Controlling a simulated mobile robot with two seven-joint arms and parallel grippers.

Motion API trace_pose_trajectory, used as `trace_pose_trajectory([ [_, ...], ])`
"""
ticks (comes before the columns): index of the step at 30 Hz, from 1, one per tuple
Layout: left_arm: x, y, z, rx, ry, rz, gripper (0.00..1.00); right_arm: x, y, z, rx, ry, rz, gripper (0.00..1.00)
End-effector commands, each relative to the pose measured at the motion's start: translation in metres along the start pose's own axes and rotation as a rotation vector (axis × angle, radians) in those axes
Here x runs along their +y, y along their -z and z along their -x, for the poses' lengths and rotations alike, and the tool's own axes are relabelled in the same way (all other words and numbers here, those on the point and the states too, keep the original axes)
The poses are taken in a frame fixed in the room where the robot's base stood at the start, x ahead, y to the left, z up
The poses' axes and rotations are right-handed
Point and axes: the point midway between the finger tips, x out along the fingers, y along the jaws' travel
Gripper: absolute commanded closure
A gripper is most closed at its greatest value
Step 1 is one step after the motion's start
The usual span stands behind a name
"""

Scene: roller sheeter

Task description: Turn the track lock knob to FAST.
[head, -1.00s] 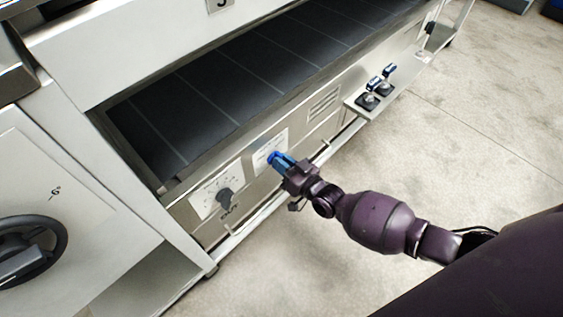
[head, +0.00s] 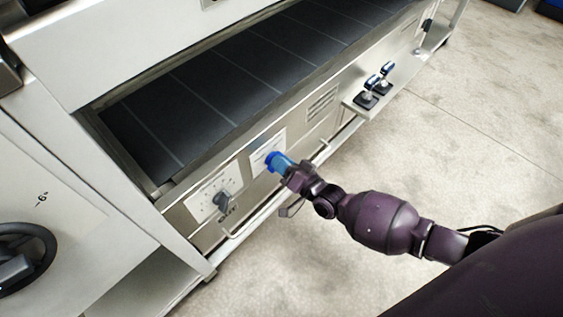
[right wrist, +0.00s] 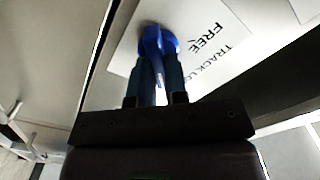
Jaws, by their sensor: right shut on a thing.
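The blue track lock knob (head: 272,158) is on a white label plate on the machine's front panel. In the right wrist view the blue knob (right wrist: 158,42) sits on the white label (right wrist: 205,42), which reads "FREE" and "TRACK LO…"; the rest of the label is hidden. My right gripper (head: 282,166) reaches the knob from the lower right. In the right wrist view its two fingers (right wrist: 158,75) are shut on the knob's grip, one on either side. My left gripper is not in view.
A grey dial knob (head: 222,199) on a scaled plate is left of the track lock knob. A thin handle bar (head: 243,222) sticks out below. Two blue-topped levers (head: 376,83) stand on a ledge to the right. A dark belt (head: 215,92) runs above the panel.

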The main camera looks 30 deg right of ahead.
Motion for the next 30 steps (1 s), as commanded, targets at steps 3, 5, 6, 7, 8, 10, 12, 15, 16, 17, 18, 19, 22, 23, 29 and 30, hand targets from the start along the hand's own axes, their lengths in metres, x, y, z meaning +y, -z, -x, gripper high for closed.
trace_pose_trajectory([
  [3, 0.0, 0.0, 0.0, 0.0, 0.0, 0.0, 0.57, 0.001, 0.0, 0.0, 0.0, -0.002, -0.008, 1.0],
  [5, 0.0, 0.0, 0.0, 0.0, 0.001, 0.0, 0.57, 0.0, 0.0, 0.0, 0.0, -0.002, -0.008, 1.0],
  [6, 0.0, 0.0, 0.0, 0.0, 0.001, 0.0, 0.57, 0.0, 0.0, 0.0, 0.0, -0.002, -0.008, 1.0],
  [7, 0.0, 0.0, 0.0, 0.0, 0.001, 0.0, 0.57, 0.0, 0.0, 0.0, 0.0, -0.002, -0.009, 1.0],
  [8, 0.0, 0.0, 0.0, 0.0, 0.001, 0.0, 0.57, 0.0, 0.0, 0.0, 0.0, -0.002, -0.009, 1.0],
  [10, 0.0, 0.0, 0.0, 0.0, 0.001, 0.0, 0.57, 0.0, 0.0, 0.0, 0.0, -0.002, -0.009, 1.0],
  [12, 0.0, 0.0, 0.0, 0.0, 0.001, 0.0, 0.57, 0.0, 0.0, 0.0, 0.0, -0.002, -0.009, 0.78],
  [15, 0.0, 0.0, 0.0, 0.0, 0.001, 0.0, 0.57, 0.0, 0.0, 0.0, 0.0, -0.001, -0.008, 0.63],
  [16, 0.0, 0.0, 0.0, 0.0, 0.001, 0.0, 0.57, 0.0, 0.0, 0.0, 0.0, -0.001, -0.007, 0.61],
  [17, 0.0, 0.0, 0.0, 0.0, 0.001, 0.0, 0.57, 0.0, 0.0, 0.0, 0.0, -0.001, -0.007, 0.61],
  [18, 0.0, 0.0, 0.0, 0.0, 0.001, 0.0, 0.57, 0.0, 0.0, 0.0, 0.0, -0.001, -0.007, 0.61],
  [19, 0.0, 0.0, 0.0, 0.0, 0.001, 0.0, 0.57, 0.0, 0.0, 0.0, 0.0, -0.001, -0.007, 0.61],
  [22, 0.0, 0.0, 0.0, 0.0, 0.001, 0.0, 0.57, 0.0, 0.0, 0.0, 0.0, -0.001, -0.006, 0.61],
  [23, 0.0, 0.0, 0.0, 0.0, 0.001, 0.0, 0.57, 0.0, 0.0, 0.0, 0.0, -0.001, -0.006, 0.61],
  [29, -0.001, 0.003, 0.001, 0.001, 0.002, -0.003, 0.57, -0.001, 0.001, 0.012, 0.0, -0.001, -0.005, 0.61],
  [30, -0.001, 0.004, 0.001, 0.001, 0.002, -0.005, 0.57, -0.001, 0.002, 0.017, 0.001, 0.0, -0.005, 0.61],
])
